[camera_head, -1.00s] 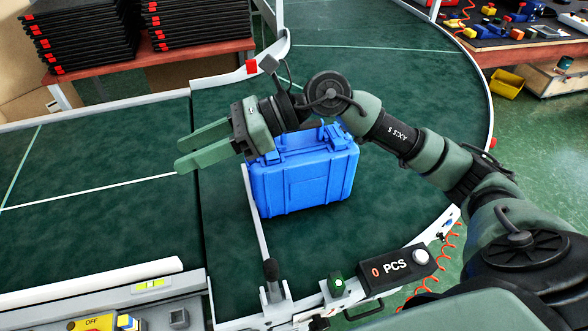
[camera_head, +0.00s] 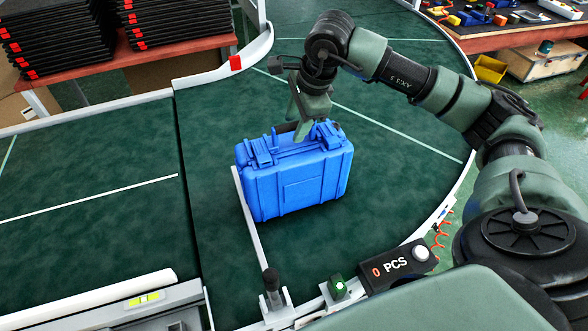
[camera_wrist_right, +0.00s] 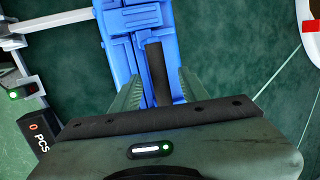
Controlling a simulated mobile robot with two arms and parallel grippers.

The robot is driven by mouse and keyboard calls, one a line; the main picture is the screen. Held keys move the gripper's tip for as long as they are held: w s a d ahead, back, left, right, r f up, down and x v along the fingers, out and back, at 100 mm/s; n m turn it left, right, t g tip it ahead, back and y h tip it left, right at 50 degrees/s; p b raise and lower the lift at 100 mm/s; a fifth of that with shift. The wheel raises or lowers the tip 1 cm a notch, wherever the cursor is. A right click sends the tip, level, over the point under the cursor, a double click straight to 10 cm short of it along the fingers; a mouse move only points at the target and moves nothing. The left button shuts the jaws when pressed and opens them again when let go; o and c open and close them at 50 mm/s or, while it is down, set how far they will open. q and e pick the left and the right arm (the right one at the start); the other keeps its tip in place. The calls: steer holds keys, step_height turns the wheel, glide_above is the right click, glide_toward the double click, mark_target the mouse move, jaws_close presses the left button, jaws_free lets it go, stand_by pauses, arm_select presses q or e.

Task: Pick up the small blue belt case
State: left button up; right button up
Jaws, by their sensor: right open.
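The blue case (camera_head: 300,181) stands upright on the dark green conveyor belt, with its latches and handle on top. My right gripper (camera_head: 300,134) points down at the top of the case, by its handle. In the right wrist view the open jaws (camera_wrist_right: 158,88) lie on either side of the case's handle (camera_wrist_right: 156,70), with part of the blue case (camera_wrist_right: 120,30) beyond them. Whether the fingers touch the case cannot be told. My left gripper is out of view.
A metal guide bar (camera_head: 250,222) runs along the case's left side. A counter box marked PCS (camera_head: 396,266) sits at the belt's near edge. Black stacked trays (camera_head: 60,40) stand at the back left. The belt (camera_head: 90,160) left of the case is clear.

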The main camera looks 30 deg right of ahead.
steer(key=shift+x, duration=0.9)
jaws_close()
stand_by(0.6)
steer(key=shift+w+r, duration=0.1)
steer(key=shift+r, duration=0.1)
